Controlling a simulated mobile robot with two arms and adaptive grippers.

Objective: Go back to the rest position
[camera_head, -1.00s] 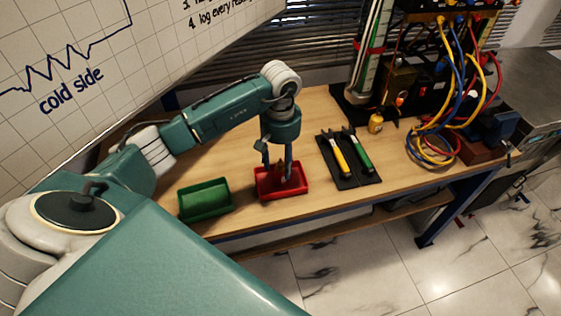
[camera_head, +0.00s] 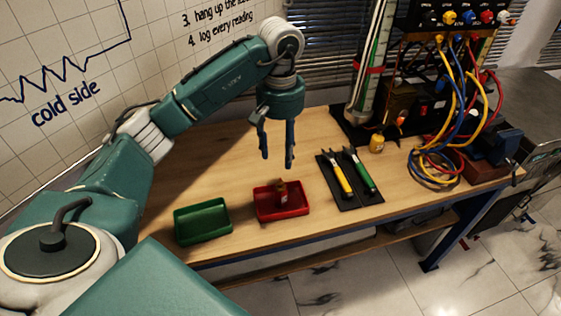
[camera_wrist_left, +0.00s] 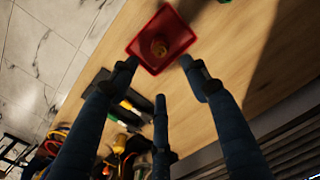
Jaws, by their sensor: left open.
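My left gripper (camera_head: 277,158) is open and empty, fingers pointing down, above the wooden table and clear of the red tray (camera_head: 262,216). A small brownish object (camera_head: 282,191) stands in the red tray. In the left wrist view my open fingers (camera_wrist_left: 160,90) spread below the red tray (camera_wrist_left: 139,56), with the small round-topped object (camera_wrist_left: 159,47) inside it. My right gripper is in neither view.
A green tray (camera_head: 203,236) sits left of the red one. Yellow-handled (camera_head: 341,178) and green-handled (camera_head: 360,172) tools lie on a dark mat. A small yellow bottle (camera_head: 377,144), coiled cables (camera_head: 436,165) and the gauge rig stand at the right.

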